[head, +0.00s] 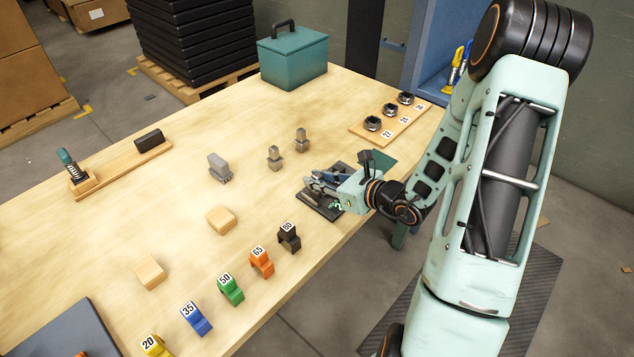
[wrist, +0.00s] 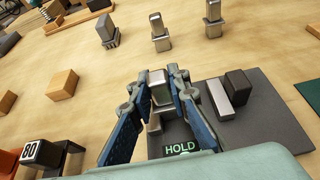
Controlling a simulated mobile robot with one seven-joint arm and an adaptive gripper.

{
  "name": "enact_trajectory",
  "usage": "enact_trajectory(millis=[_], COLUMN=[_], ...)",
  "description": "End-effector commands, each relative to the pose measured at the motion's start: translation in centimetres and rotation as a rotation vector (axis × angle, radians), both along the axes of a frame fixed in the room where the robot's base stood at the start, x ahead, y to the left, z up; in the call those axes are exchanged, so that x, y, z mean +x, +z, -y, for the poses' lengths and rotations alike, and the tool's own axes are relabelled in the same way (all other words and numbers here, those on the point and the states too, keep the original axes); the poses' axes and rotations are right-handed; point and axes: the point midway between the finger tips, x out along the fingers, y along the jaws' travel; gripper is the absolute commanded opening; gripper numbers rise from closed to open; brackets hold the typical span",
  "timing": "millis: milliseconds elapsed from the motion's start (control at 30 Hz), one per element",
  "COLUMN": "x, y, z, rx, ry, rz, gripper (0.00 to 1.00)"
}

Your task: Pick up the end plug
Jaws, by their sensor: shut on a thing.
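My gripper (wrist: 162,96) is shut on a small grey metal piece with a blocky top, which looks like the end plug (wrist: 160,92). The blue fingers stand on either side of it, and its lower part is partly hidden. In the head view my gripper (head: 322,183) is over a dark fixture plate (head: 322,211) near the table's right edge, and its fingers mostly hide the piece. The plate also shows in the wrist view (wrist: 280,125). I cannot tell whether the piece still touches the plate.
Three grey pieces (head: 219,168) stand behind my gripper. Numbered coloured clips (head: 230,289) line the front edge. Two wooden blocks (head: 221,219) lie left. A board with black rings (head: 390,123) and a teal box (head: 292,57) are at the back. The table's middle is mostly clear.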

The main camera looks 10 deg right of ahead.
Motion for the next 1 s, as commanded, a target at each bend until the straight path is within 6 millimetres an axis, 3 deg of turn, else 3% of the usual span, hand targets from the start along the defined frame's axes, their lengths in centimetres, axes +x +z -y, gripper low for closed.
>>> enact_trajectory(millis=[267, 467, 833, 1000], x=[0.1, 0.1, -5.1, -9.5], y=[1.0, 3.1, 9.7, 11.0], z=[0.0, 0.0, 2.0, 3.6], rx=[-0.001, -0.003, -0.004, -0.004], ry=[0.0, 0.001, -0.004, -0.004], rz=[0.002, 0.004, 0.004, 0.006], gripper=[0.0, 0.0, 0.0, 0.0])
